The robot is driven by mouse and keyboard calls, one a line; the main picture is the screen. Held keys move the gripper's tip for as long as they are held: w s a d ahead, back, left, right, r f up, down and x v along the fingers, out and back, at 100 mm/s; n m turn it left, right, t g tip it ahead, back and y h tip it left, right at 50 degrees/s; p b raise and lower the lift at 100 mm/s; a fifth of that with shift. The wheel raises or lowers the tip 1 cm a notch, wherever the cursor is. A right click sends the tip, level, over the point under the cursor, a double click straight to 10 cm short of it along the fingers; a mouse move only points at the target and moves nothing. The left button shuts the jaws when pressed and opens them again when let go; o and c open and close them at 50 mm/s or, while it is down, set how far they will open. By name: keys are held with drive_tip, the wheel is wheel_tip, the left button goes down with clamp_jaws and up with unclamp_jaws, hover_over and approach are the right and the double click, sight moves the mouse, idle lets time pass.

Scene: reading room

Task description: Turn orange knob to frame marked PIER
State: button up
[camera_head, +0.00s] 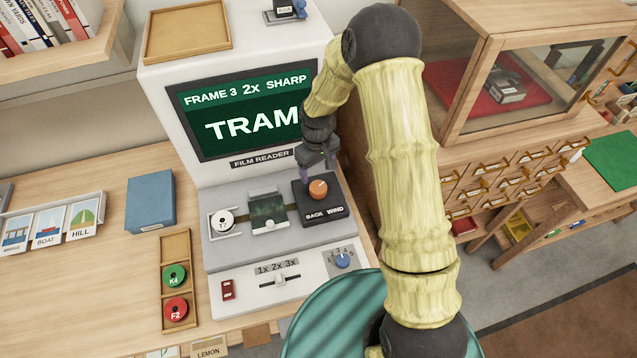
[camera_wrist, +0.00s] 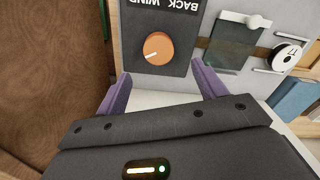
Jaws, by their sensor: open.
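The orange knob (camera_head: 318,188) sits on a black block marked BACK and WIND (camera_head: 324,209) at the right of the film reader's deck. In the wrist view the knob (camera_wrist: 158,48) shows a white pointer line, and the block's lettering is upside down. My gripper (camera_head: 318,158) is above and behind the knob. Its purple fingers are open (camera_wrist: 158,88) and apart from the knob, with nothing between them. The screen (camera_head: 240,105) reads FRAME 3, 2x, SHARP and TRAM; my arm covers its right edge.
Left of the knob are a glass film gate (camera_head: 268,212) and a white reel marked 17 (camera_head: 222,222). In front are a magnification slider (camera_head: 280,279), a blue numbered dial (camera_head: 342,259) and a red switch (camera_head: 228,290). A glass-fronted cabinet (camera_head: 480,42) stands to the right.

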sight(318, 187)
wheel_tip(318, 187, down, 9)
drive_tip(key=shift+w+d+r+p, duration=0.1)
drive_tip(key=shift+d+p, duration=0.05)
drive_tip(key=shift+p, duration=0.8)
drive_tip(key=c, duration=1)
